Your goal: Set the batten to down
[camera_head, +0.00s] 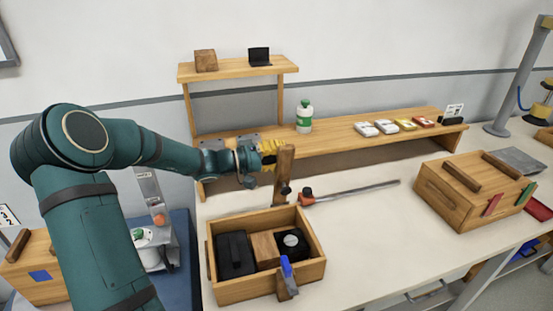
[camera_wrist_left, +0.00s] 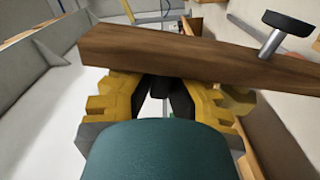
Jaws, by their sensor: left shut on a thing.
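The batten (camera_head: 284,168) is a brown wooden bar that stands nearly upright at the back of an open wooden box (camera_head: 216,284). A dark knob (camera_head: 286,190) sits near its lower end. My left gripper (camera_head: 270,153), with yellow fingers, is shut on the batten near its upper part, coming from the left. In the left wrist view the batten (camera_wrist_left: 180,52) lies across the fingertips (camera_wrist_left: 160,88), and a dark-headed metal pin (camera_wrist_left: 277,33) stands by its right end. Exactly how the fingers grip is partly hidden. My right gripper is not in view.
The box holds a black case (camera_head: 234,254), a wooden block (camera_head: 265,248) and a black item (camera_head: 291,244); a blue-topped clip (camera_head: 286,268) is at its front. A rod with a red clamp (camera_head: 307,197) lies right. A closed wooden box (camera_head: 470,188) stands farther right. A shelf with a bottle (camera_head: 304,117) runs behind.

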